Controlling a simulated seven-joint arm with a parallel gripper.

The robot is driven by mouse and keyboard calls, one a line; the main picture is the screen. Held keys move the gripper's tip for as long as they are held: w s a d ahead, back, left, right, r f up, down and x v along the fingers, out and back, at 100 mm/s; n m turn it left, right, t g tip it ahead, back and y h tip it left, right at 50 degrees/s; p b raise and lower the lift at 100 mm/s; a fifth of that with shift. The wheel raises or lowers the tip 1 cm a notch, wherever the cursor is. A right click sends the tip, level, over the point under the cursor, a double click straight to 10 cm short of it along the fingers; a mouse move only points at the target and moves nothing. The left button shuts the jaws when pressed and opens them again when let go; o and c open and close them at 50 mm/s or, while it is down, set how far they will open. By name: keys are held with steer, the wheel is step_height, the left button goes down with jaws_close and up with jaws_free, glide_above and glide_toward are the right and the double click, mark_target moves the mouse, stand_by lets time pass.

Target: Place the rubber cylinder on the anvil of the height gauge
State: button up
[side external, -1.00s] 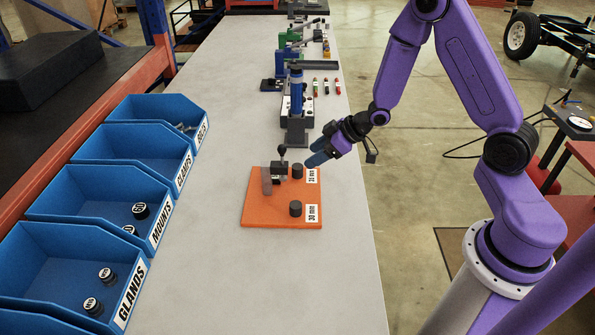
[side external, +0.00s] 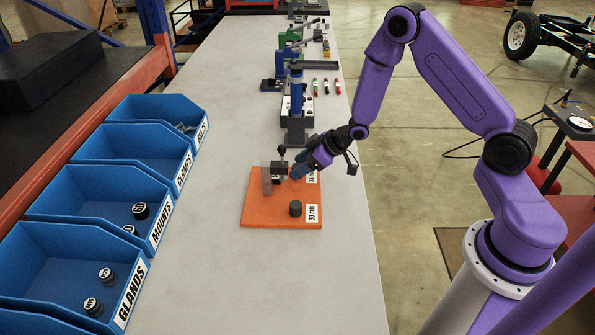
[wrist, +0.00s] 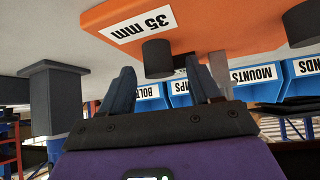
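In the side view, an orange board (side external: 262,212) carries two short black cylinders and a small upright fixture with a ball-topped knob (side external: 280,169); I cannot tell whether this is the height gauge. The near cylinder (side external: 295,208) stands beside the 30 mm label. The cylinder (wrist: 158,57) by the 35 mm label stands ahead of my gripper in the upside-down wrist view. My gripper (side external: 299,166) is low over the board's far right part and hides this cylinder in the side view. In the wrist view my gripper (wrist: 159,75) has spread fingers, one on each side of the cylinder, with visible gaps.
Blue bins (side external: 75,265) line the left, some holding black round parts. A blue post on a dark base (side external: 297,132) stands just beyond the board. A dial instrument (side external: 578,122) sits at far right. The near grey bench is clear.

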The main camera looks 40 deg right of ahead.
jaws_close()
steer(key=shift+r, duration=0.8)
steer(key=shift+s+r, duration=5.7)
steer(key=shift+s, duration=1.2)
steer(key=w+d+m+t+h, duration=0.1)
steer(key=w+m+h, duration=0.4)
steer(key=w+m, duration=0.1)
steer(key=shift+w+d+f+m+t, duration=0.15)
steer(key=shift+w+f+m+t, duration=0.25)
steer(key=shift+w, duration=0.35)
